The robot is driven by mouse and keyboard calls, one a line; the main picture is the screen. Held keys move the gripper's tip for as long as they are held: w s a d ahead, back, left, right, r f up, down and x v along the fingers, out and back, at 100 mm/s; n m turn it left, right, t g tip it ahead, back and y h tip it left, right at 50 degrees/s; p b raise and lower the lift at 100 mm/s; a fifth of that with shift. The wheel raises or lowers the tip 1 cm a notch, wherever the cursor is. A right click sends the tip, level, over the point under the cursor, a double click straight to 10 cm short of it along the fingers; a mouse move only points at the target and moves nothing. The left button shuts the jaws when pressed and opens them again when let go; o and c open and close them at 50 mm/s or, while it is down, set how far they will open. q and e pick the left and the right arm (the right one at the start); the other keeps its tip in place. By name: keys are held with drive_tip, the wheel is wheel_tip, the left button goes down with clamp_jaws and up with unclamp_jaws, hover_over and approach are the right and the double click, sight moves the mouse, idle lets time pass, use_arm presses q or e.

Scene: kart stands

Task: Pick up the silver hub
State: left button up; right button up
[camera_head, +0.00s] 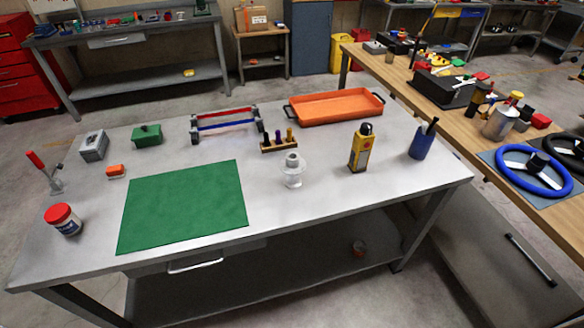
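The silver hub (292,171) stands upright on the grey metal table (330,214), right of the green mat (183,206). It is pale, with a wide flange low down and a narrower top. Nothing touches it, and it is clear of the mat. Neither of my grippers shows in the head view.
Behind the hub is a small wooden rack (279,146) with pegs. To its right stand a yellow bottle (360,149) and a blue cup (422,144). An orange tray (338,106) lies behind. A red-capped jar (63,220) is far left. The table in front of the hub is clear.

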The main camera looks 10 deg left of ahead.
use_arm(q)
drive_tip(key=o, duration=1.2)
